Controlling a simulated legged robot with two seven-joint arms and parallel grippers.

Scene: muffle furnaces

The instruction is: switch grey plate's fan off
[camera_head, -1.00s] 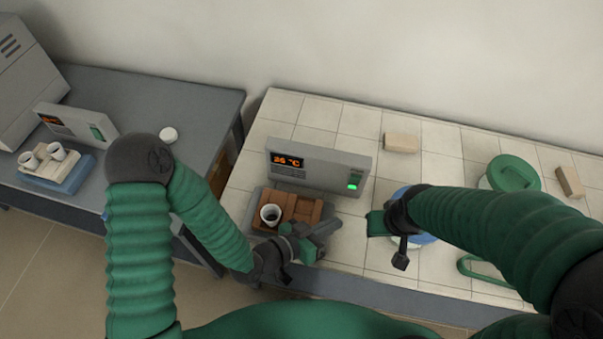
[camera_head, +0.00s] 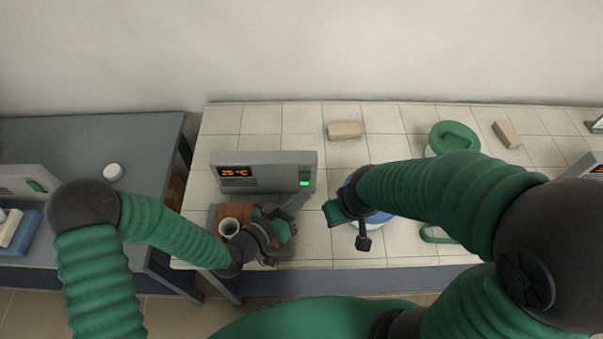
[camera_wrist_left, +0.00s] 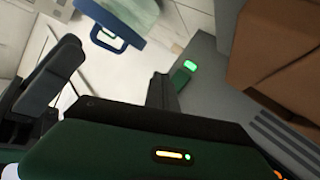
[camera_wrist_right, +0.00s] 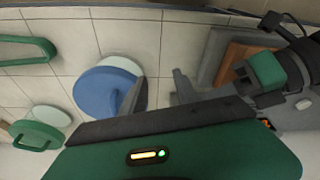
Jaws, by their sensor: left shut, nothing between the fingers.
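The grey control panel (camera_head: 235,178) stands upright at the back of the grey plate (camera_wrist_right: 210,58), with an orange temperature readout. Its green switch (camera_head: 304,180) is at the panel's right end, the lower part lit bright green; it also shows in the left wrist view (camera_wrist_left: 187,70). My right gripper (camera_wrist_right: 157,92) is open and empty, to the right of the panel.
A blue round object (camera_wrist_right: 98,92) lies below my right gripper. A green-handled lid (camera_head: 453,138), a tan brick (camera_head: 344,130) and another brick (camera_head: 507,134) lie farther back. A second table (camera_head: 75,150) stands left across a gap.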

